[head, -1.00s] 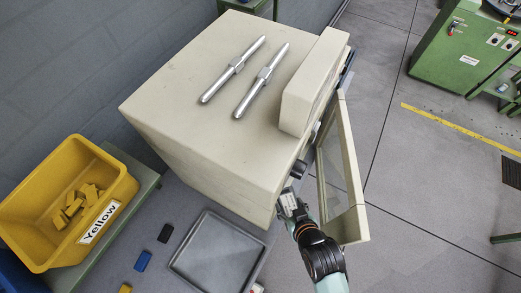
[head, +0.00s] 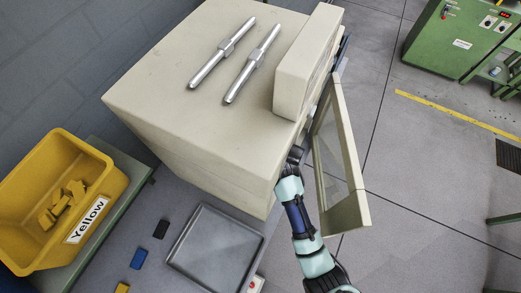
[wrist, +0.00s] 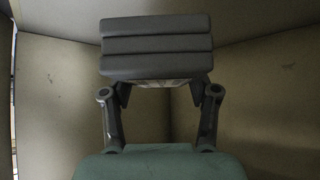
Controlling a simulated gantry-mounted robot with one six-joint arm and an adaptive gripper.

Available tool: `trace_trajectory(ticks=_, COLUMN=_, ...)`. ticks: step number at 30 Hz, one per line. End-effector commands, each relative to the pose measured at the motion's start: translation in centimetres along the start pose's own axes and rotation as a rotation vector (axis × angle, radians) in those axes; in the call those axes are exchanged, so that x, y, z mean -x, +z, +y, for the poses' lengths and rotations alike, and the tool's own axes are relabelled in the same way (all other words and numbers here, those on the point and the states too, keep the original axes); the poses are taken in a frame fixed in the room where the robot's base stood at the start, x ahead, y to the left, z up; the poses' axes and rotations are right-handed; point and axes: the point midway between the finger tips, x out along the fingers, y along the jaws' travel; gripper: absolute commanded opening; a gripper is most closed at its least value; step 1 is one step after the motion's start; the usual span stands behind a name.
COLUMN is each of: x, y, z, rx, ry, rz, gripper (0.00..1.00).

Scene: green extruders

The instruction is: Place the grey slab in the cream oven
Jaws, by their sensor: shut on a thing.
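The cream oven (head: 185,85) stands in the middle of the head view, with its windowed door (head: 338,150) swung open on the right. My arm reaches in through the open front, so my gripper is hidden in that view. In the wrist view my gripper (wrist: 157,88) is shut on the dark grey slab (wrist: 157,47), which has grooves across its face. The slab is held in front of the fingers, inside the oven between its beige inner walls (wrist: 55,85). Whether the slab touches the oven floor cannot be told.
Two metal bars (head: 222,53) lie on the oven top. An empty grey tray (head: 215,242) sits below it, beside small black (head: 161,229) and blue (head: 138,259) blocks. A yellow bin (head: 55,200) stands left. The open door flanks my arm closely on the right.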

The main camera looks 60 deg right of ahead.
Motion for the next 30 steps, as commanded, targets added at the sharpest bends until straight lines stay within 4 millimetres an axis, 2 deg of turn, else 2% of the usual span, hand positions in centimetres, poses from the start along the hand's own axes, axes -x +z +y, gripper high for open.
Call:
trace_trajectory(ticks=1, x=-0.5, y=0.8, z=0.0, rx=0.0, ry=0.0, rz=-0.004, gripper=0.06)
trace_trajectory(ticks=8, x=-1.1, y=1.3, z=0.0, rx=0.0, ry=0.0, rz=-0.002, gripper=0.06)
trace_trajectory(ticks=12, x=-3.2, y=3.5, z=0.0, rx=0.0, ry=0.0, rz=-0.004, gripper=0.06)
trace_trajectory(ticks=15, x=-4.2, y=4.3, z=0.0, rx=0.0, ry=0.0, rz=-0.002, gripper=0.06)
trace_trajectory(ticks=27, x=-4.7, y=4.4, z=0.0, rx=0.0, ry=0.0, rz=0.0, gripper=0.06)
trace_trajectory(ticks=28, x=-4.7, y=4.4, z=0.0, rx=0.0, ry=0.0, rz=-0.002, gripper=0.65)
trace_trajectory(ticks=30, x=-4.6, y=4.4, z=0.0, rx=0.0, ry=0.0, rz=-0.002, gripper=0.76)
